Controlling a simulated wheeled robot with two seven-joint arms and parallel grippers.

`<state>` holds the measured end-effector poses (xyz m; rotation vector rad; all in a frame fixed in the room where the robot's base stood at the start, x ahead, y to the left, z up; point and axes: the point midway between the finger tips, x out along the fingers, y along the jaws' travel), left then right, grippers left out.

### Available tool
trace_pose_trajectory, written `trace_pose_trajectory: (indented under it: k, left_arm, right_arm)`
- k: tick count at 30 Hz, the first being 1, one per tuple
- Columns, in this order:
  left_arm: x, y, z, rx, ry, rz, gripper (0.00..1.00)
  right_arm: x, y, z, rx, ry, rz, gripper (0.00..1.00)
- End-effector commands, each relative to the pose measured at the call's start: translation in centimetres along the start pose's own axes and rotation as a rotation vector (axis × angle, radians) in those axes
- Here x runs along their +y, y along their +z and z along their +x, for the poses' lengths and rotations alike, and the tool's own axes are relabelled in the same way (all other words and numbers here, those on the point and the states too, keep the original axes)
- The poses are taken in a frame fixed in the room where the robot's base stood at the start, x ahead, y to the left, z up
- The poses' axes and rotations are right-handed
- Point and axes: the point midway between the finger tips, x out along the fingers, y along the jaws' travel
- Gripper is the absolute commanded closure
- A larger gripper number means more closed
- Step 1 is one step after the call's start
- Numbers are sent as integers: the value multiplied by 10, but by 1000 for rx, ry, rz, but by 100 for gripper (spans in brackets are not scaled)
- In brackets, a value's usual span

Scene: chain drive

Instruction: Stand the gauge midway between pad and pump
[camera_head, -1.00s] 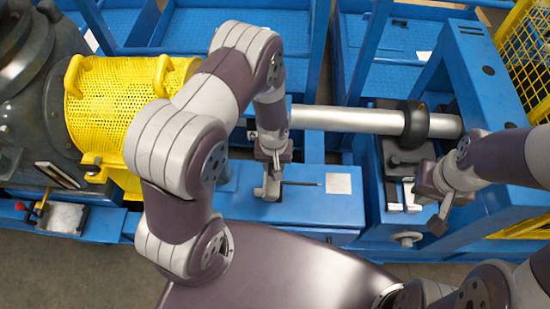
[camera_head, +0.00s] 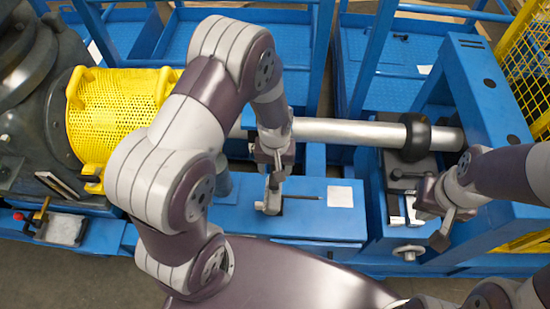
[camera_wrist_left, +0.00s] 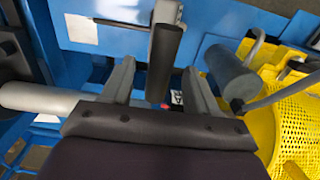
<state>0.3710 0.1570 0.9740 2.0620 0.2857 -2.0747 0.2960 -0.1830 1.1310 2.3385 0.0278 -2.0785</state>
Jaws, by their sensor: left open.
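The gauge (camera_head: 268,205), a light grey block with a dark upright handle, stands on the blue bench between the pad and the pump. In the left wrist view its dark handle (camera_wrist_left: 165,50) rises between my fingers. My left gripper (camera_wrist_left: 157,72) is open, one finger on each side of the handle; I cannot tell whether they touch it. The pad (camera_head: 340,196) is a pale square on the bench, right of the gauge. The pump (camera_wrist_left: 230,75) is a grey-blue cylinder, partly hidden by my arm in the head view (camera_head: 222,182). My right gripper (camera_head: 436,222) looks open and empty.
A dark slot or rod (camera_head: 305,197) lies between gauge and pad. A silver shaft (camera_head: 350,131) with a black collar runs behind the bench. A yellow mesh guard (camera_head: 110,115) stands at left. A dark block (camera_head: 408,168) is near my right gripper.

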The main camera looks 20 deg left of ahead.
Motion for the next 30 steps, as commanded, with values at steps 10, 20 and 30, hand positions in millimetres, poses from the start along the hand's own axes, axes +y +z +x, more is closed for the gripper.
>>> trace_pose_trajectory:
  k: [10,20,30]
  left_arm:
    - [-1,0,-62,3,1,5,40]
    - [-40,57,-143,113,15,270,40]
    - [-45,66,-141,123,13,304,40]
  right_arm:
    - [0,1,10,0,0,0,100]
    - [0,1,10,0,0,0,100]
    - [0,2,15,0,0,0,100]
